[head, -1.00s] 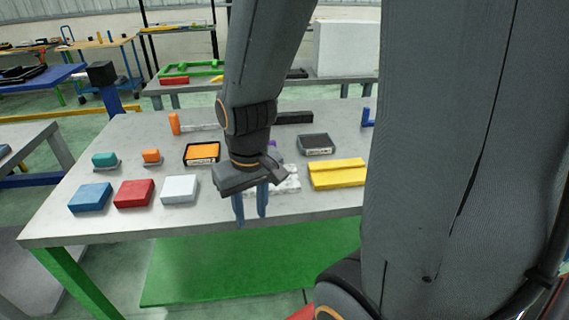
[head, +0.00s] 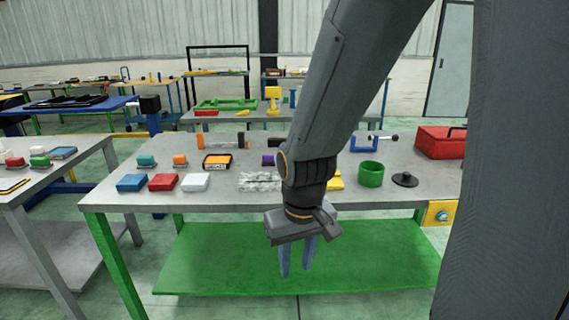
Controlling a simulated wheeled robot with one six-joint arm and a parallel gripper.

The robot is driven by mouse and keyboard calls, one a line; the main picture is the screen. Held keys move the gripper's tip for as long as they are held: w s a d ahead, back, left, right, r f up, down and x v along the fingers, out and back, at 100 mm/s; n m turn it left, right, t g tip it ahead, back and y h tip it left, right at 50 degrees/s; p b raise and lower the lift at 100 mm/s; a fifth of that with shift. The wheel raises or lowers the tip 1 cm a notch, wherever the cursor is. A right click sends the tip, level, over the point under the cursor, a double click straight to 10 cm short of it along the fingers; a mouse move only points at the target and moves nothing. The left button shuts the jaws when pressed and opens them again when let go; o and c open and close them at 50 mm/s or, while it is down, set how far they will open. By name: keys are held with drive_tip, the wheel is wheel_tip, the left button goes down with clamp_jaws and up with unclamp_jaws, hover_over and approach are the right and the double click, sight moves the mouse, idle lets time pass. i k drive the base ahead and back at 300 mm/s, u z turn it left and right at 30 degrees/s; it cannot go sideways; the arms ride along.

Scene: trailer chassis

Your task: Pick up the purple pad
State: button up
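A small purple pad (head: 268,159) lies on the grey table (head: 400,196), in the back half near the middle. My arm passes just to its right, and part of the pad may be hidden. My gripper (head: 297,272) points down in front of the table's near edge, seen against the green lower shelf. Its two blue-grey fingers are apart with nothing between them.
Blue (head: 132,183), red (head: 164,182) and white (head: 195,182) blocks line the front left. A speckled grey block (head: 260,181) lies in front of the pad. A green cup (head: 371,174), black lid (head: 405,179) and red toolbox (head: 440,142) stand right.

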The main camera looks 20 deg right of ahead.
sight(268, 160)
drive_tip(key=z, duration=0.25)
drive_tip(key=i, duration=1.7)
